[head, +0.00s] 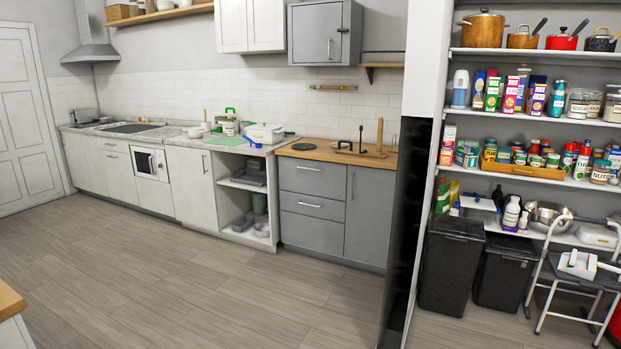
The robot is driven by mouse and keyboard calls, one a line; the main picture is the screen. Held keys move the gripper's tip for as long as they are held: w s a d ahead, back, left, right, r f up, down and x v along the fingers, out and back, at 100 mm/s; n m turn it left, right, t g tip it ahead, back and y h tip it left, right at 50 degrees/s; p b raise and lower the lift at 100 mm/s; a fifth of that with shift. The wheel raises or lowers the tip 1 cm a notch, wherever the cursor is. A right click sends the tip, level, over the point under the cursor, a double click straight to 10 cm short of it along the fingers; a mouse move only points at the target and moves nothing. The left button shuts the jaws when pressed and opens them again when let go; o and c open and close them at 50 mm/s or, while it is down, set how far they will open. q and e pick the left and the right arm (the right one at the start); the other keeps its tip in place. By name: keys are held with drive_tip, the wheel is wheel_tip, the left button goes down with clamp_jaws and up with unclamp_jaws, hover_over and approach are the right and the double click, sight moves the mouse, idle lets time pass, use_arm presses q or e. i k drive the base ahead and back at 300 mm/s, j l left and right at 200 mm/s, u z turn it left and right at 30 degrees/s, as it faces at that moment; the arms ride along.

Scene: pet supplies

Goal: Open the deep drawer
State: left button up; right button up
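A grey base cabinet (347,233) stands at the right end of the kitchen counter, under a wooden worktop. Its left half is a stack of grey drawer fronts, all shut flush. The lowest front (311,234) looks taller than the middle one (300,201); the upper front (312,179) is also fairly tall. Thin bar handles show on the upper and middle fronts. Which drawer is the deep one is not certain from this view. Neither of my grippers shows in the head view.
The wooden floor (200,285) before the cabinets is clear. A white wall end with a dark panel (411,210) stands right of the cabinet. Beyond it are pantry shelves, black bins (449,270) and a step stool (565,284). A wood-topped unit (9,305) is at lower left.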

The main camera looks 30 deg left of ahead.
sight(329, 180)
drive_tip(key=i+u, duration=0.15)
drive_tip(key=i, duration=0.4)
drive_tip(key=i+j+u, duration=0.1)
drive_tip(key=i+u, duration=0.35)
drive_tip(key=i+l+u, duration=0.1)
drive_tip(key=i+u, duration=0.3)
drive_tip(key=i, duration=0.25)
drive_tip(key=i+l+u, duration=0.25)
drive_tip(key=i+u, duration=0.2)
drive_tip(key=i+j+u, duration=0.2)
drive_tip(key=i+u, duration=0.25)
drive_tip(key=i, duration=0.3)
drive_tip(key=i+u, duration=0.45)
drive_tip(key=i, duration=0.3)
